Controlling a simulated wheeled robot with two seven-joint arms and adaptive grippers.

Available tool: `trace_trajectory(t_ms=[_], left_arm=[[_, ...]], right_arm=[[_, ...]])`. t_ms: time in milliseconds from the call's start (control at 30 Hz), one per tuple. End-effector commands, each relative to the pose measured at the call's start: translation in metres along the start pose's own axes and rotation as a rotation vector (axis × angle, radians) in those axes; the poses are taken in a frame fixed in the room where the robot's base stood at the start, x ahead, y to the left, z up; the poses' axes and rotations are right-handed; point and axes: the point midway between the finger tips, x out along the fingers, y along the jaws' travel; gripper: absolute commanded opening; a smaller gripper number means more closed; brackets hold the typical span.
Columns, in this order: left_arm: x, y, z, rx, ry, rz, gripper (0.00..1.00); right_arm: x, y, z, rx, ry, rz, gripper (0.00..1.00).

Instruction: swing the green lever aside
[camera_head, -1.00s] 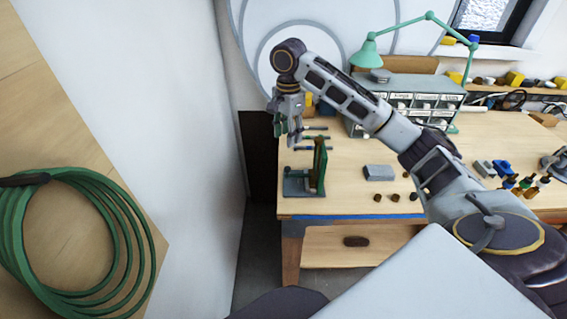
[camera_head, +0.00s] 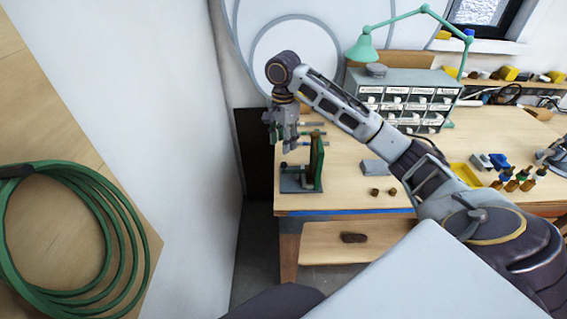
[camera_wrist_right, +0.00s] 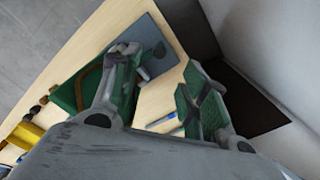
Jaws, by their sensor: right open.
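A green upright piece (camera_head: 317,160), which looks like the green lever, stands on a grey base plate (camera_head: 300,186) at the bench's left front corner. In the right wrist view a green panel with a brown curved strip (camera_wrist_right: 72,93) shows left of the fingers, partly hidden, with the grey plate (camera_wrist_right: 152,36) above it. I cannot tell which part pivots. My right gripper (camera_head: 287,148) points down just left of the upright piece. In the wrist view its green-padded fingers (camera_wrist_right: 158,95) are apart with nothing between them. I cannot tell whether a finger touches the green piece.
Screwdriver-like tools (camera_head: 314,124) lie behind the fixture. A grey block (camera_head: 375,167) and small brown knobs (camera_head: 375,192) lie to its right. A drawer cabinet (camera_head: 410,98) with a green lamp (camera_head: 362,48) stands behind. A coiled green hose (camera_head: 75,240) hangs at left.

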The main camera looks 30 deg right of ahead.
Motion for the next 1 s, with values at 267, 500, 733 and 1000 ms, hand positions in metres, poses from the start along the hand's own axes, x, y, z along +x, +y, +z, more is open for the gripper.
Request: trace_trajectory(t_ms=[267,500,733,1000], left_arm=[[0.009,0.0,0.001,0.0,0.001,0.0,0.0],[0.011,0.0,0.001,0.0,0.001,0.0,0.0],[0.011,0.0,0.001,0.0,0.001,0.0,0.0],[0.011,0.0,0.001,0.0,0.0,0.0,0.0]], right_arm=[[0.029,0.0,0.001,-0.001,-0.001,0.002,0.44],[0.055,0.001,0.0,0.001,0.0,0.003,0.44],[0.08,0.0,-0.001,0.002,0.001,0.002,0.44],[0.091,0.0,0.0,0.001,0.001,0.0,0.44]])
